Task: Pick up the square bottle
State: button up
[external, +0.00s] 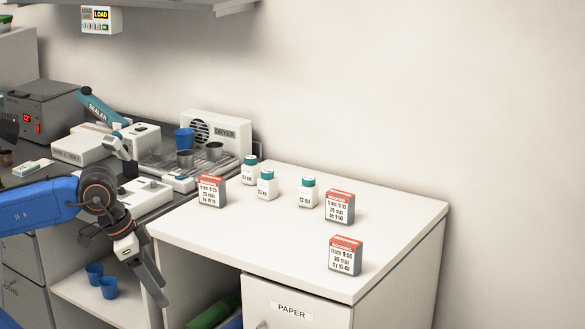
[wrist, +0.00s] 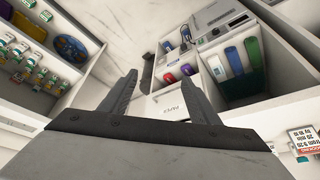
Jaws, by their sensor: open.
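Three small white bottles with teal caps stand upright on the white cabinet top (external: 400,215) in the external view: a rear one (external: 250,172), a front left one (external: 267,187) and a right one (external: 308,194). At this size I cannot tell for sure which is square. My gripper (external: 158,290) hangs in front of the cabinet's left side, tilted down, below and left of the bottles and apart from them. Its two fingers (wrist: 160,82) are spread with nothing between them in the wrist view.
Red-topped cards stand around the bottles: left (external: 212,191), right (external: 340,206) and front right (external: 345,254). A dryer (external: 218,128) and rack with cups stand behind left. Blue cups (external: 108,288) sit on a lower shelf. The cabinet top's right side is clear.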

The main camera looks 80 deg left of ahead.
notch_tip(320, 180, up, 12)
jog(key=w+a+r+m, duration=0.1)
jog(key=w+a+r, duration=0.15)
jog(key=w, duration=0.35)
jog(key=w+a+r+m, duration=0.1)
jog(key=w+r, duration=0.2)
jog(key=w, duration=0.4)
jog(key=m+g+h, duration=0.1)
jog(key=m+h, duration=0.2)
jog(key=m, duration=0.3)
send_over(309, 189)
jog(key=s+a, duration=0.2)
jog(key=a, duration=0.2)
jog(key=shift+f, duration=5.6)
jog(key=shift+a+x, duration=0.2)
jog(key=shift+x, duration=3.55)
jog(key=shift+c, duration=0.7)
